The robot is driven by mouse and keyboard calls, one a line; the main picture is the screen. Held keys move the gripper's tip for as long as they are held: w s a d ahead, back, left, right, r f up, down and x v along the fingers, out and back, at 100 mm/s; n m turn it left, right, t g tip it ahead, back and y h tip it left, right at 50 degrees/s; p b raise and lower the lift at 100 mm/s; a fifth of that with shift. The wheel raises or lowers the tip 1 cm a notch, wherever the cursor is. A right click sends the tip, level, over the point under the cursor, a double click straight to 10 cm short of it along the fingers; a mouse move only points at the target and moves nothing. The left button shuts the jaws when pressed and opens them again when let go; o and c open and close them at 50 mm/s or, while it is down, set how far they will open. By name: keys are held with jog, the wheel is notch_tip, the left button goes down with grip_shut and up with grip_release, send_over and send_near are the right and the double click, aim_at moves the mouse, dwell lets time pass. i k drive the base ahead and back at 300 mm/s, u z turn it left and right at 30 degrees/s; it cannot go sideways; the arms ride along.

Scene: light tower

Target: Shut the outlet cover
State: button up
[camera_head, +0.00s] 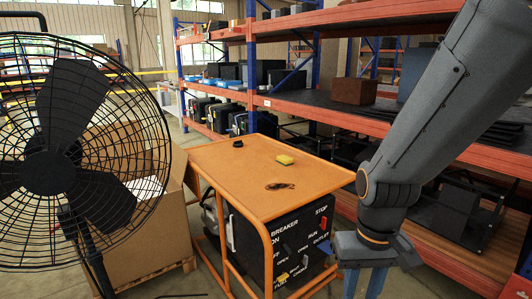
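The orange-topped machine (215,155) has a black control panel (262,240) on its front with white labels, including BREAKER, STOP, RUN, OPEN and OUTLET. The OUTLET label (318,238) is near the panel's right side. I cannot make out the cover's shape or whether it stands open. My arm comes down from the upper right, and my gripper (366,282) is at the bottom, just right of the panel. Its lower end is cut off by the picture edge, so its opening is unclear. No contact with the panel is visible.
A large black caged fan (65,165) stands at the left before a cardboard box (145,215). Orange and blue shelving (330,115) runs behind and along the right, close to my arm.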

aim_at(326, 247)
jog(key=z, duration=0.5)
jog(key=k, duration=0.6)
jog(key=z, duration=0.9)
jog(key=k, duration=0.7)
jog(key=z, duration=0.45)
jog(key=i, duration=0.95)
jog(key=u, duration=1.1)
jog(key=i, duration=0.8)
jog(key=u, duration=0.75)
